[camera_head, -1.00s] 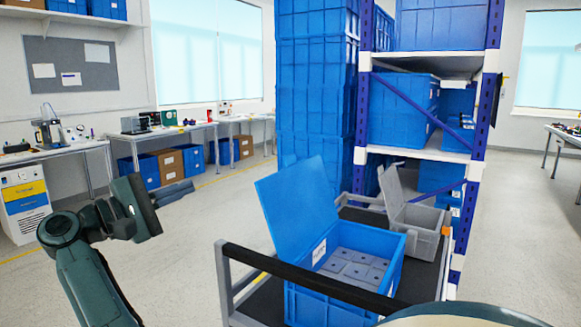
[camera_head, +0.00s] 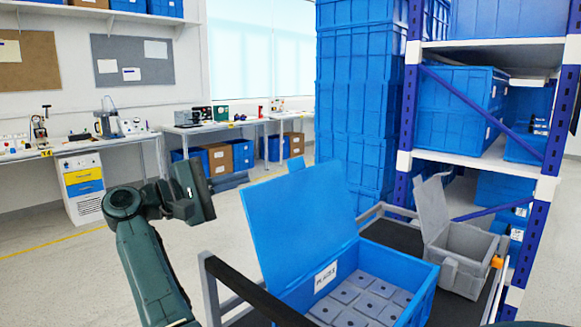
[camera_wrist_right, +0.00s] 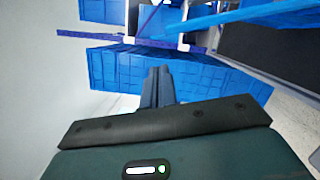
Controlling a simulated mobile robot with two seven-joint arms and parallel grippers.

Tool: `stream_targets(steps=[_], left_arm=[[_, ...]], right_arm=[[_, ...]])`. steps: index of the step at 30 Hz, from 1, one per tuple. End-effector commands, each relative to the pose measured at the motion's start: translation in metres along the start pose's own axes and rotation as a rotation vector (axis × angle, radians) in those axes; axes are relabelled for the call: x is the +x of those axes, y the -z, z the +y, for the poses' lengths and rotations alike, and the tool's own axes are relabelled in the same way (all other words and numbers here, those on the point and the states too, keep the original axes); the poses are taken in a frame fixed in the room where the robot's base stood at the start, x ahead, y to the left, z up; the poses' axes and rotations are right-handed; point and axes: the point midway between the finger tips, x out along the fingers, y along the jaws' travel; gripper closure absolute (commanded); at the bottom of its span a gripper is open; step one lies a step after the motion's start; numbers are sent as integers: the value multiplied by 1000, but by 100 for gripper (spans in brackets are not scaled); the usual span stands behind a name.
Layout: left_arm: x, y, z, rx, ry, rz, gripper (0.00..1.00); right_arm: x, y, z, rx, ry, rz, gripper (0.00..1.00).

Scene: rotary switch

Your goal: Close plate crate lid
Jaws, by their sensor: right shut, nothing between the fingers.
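My right gripper (camera_head: 243,180) is shut and empty beside the lid's upper left edge; contact cannot be told. In the right wrist view the shut fingers (camera_wrist_right: 158,75) point toward blue crates, and a blue edge, likely the lid (camera_wrist_right: 250,20), runs at upper right. My left gripper is not in view.
The cart has a dark rail (camera_head: 255,290) in front. A small grey crate (camera_head: 460,255) with a raised lid stands right of the plate crate. A shelf rack (camera_head: 405,130) and stacked blue crates (camera_head: 355,100) rise behind. Open floor lies to the left.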

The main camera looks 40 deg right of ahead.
Motion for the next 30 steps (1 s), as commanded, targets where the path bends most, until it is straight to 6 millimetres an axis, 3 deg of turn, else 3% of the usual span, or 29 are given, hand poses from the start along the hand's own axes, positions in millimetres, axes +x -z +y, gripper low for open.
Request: stream_targets(steps=[5, 18, 30], left_arm=[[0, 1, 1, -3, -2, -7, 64], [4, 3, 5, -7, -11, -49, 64], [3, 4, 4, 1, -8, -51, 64]], right_arm=[[14, -1, 1, 0, 2, -3, 100], [87, -1, 1, -1, 0, -2, 100], [100, 0, 0, 0, 0, 0, 100]])
